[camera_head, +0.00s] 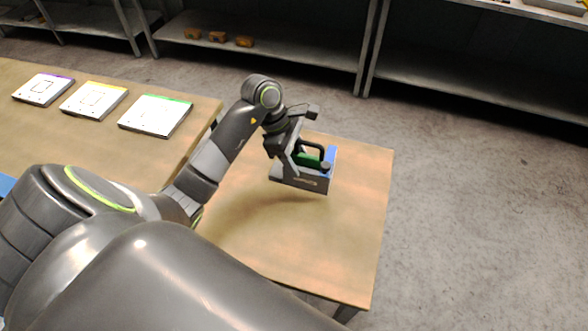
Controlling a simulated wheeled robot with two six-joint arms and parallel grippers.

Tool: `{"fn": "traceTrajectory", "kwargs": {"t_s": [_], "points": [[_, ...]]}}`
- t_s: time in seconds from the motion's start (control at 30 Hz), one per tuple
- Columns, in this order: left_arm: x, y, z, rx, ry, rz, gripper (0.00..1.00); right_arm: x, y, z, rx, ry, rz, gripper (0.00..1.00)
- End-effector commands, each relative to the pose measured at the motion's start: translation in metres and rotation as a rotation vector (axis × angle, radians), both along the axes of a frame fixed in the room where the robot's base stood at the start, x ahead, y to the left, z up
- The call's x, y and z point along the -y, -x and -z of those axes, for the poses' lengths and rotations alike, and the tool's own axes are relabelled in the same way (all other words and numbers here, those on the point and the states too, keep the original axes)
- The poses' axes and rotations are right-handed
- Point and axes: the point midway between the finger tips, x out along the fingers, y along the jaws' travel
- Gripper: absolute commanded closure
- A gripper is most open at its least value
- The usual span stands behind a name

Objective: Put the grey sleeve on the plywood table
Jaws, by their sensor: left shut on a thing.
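The grey sleeve (300,180) is a small grey box with a blue part (330,158) and a green part (307,159) showing inside it and a dark handle on top. It is over the plywood table (340,230), near the far edge. A soft shadow lies on the wood below and to its left; I cannot tell whether its base touches the table. My left gripper (306,158) comes down from above left and is shut on the sleeve, with its fingertips partly hidden at the handle. My right gripper is not in view.
A second wooden table at the left bears three flat white panels with purple, yellow and green edges (42,89) (95,99) (156,115). Grey shelves (270,40) stand behind with several orange-brown pieces. The table's front and right parts are clear.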

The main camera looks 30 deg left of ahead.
Motion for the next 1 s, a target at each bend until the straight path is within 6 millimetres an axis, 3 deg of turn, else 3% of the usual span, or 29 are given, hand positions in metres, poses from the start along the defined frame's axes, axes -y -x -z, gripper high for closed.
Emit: {"fn": "traceTrajectory", "kwargs": {"t_s": [0.5,0.93,0.97,1.0], "points": [[0.001,-0.001,0.057,0.001,0.002,0.000,0.95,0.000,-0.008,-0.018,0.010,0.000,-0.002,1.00],[0.001,-0.001,0.065,0.006,0.000,0.002,0.95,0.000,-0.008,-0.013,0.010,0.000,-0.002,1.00],[0.000,0.000,0.066,0.003,-0.002,0.000,0.48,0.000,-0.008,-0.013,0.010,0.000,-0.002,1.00],[0.000,0.000,0.065,0.003,-0.002,0.000,0.43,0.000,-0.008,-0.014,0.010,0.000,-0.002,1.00]]}}
